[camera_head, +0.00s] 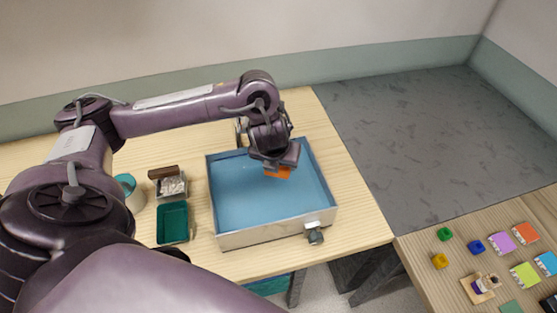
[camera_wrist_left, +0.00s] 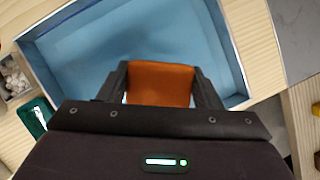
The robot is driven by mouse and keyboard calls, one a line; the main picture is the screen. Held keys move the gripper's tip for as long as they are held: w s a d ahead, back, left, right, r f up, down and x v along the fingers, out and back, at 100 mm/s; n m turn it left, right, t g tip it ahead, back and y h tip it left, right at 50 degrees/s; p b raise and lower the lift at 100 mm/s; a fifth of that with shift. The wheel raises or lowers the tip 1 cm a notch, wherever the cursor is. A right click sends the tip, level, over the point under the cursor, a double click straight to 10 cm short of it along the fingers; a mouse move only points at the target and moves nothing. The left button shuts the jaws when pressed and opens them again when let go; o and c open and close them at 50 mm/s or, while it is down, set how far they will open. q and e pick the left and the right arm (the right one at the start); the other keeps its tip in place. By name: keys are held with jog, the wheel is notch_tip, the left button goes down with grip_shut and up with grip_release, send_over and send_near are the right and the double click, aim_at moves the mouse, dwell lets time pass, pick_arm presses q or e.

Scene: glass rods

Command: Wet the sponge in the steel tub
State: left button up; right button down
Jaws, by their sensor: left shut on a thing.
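The steel tub (camera_head: 262,238) stands on the wooden table and holds blue water (camera_head: 240,200). Its rim and water also fill the upper part of the left wrist view (camera_wrist_left: 90,50). The orange sponge (camera_head: 284,173) is over the tub's right back part, under my left gripper (camera_head: 277,166). In the left wrist view the sponge (camera_wrist_left: 160,84) sits between the two dark fingers of my left gripper (camera_wrist_left: 161,88), which is shut on it. I cannot tell whether the sponge touches the water. My right gripper is not in view.
A green tray (camera_head: 172,222), a small box of pale pieces (camera_head: 172,187) and a white-and-teal container (camera_head: 131,192) stand left of the tub. A tap (camera_head: 315,235) sticks out of its front. Another table at right holds several coloured blocks and cards.

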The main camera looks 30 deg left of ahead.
pick_arm(q)
notch_tip(320, 180, down, 13)
jog(key=b, duration=1.1)
jog(key=shift+f+b, duration=0.7)
jog(key=shift+f, duration=0.05)
jog(key=shift+r, duration=0.15)
notch_tip(320, 180, up, 11)
jog(key=p, duration=1)
jog(key=shift+d, duration=0.1)
dwell(0.3)
notch_tip(320, 180, up, 5)
jog(key=p, duration=0.5)
